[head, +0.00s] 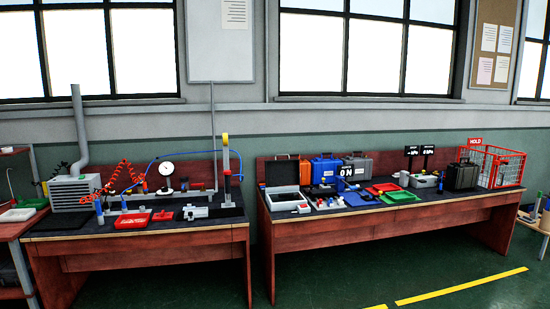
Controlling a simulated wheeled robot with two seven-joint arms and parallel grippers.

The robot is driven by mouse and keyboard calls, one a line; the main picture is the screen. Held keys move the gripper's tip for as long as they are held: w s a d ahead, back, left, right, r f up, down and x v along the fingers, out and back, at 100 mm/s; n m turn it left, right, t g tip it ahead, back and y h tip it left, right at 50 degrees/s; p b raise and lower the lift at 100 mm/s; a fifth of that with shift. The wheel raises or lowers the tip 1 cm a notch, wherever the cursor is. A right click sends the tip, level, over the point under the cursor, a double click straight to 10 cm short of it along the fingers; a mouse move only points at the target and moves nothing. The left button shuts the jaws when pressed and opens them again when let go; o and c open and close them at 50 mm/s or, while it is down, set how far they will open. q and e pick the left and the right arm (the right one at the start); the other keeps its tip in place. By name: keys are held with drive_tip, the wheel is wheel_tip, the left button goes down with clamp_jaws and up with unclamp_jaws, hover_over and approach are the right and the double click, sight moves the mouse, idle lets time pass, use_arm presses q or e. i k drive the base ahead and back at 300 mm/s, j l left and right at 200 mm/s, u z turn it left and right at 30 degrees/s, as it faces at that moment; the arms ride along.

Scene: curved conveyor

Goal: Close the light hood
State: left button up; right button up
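A light grey box (290,207) stands at the left end of the right workbench. A dark raised lid or hood (282,172) stands upright behind it, so the box appears open at the top, with dark contents. This may be the light hood; nothing I can read labels it so. Its hinge is too small to make out. Neither of my grippers shows in the head view, and both benches are some distance away.
The right workbench (400,222) also holds cases, red and green trays (398,197) and a red wire cage (507,165). The left workbench (140,236) carries a gauge (166,168), coiled red hose and a vent pipe. The green floor (330,275) in front is clear, with yellow lines.

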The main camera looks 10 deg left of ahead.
sight(281, 172)
drive_tip(key=i+j+u, duration=0.15)
drive_tip(key=i, duration=1.2)
drive_tip(key=i+j+u, duration=0.1)
drive_tip(key=i, duration=1.25)
drive_tip(key=l+u, duration=0.1)
drive_tip(key=u, duration=0.35)
drive_tip(key=i+l+u, duration=0.1)
drive_tip(key=u, duration=0.4)
drive_tip(key=l+u, duration=0.15)
drive_tip(key=u, duration=0.3)
drive_tip(key=k+l+u, duration=0.2)
drive_tip(key=l, duration=0.25)
drive_tip(key=l+u, duration=0.2)
drive_tip(key=l, duration=0.3)
drive_tip(key=k+l+u, duration=0.25)
drive_tip(key=l, duration=0.15)
drive_tip(key=k+l+u, duration=0.2)
drive_tip(key=l, duration=0.25)
drive_tip(key=k+l+u, duration=0.2)
drive_tip(key=l, duration=0.15)
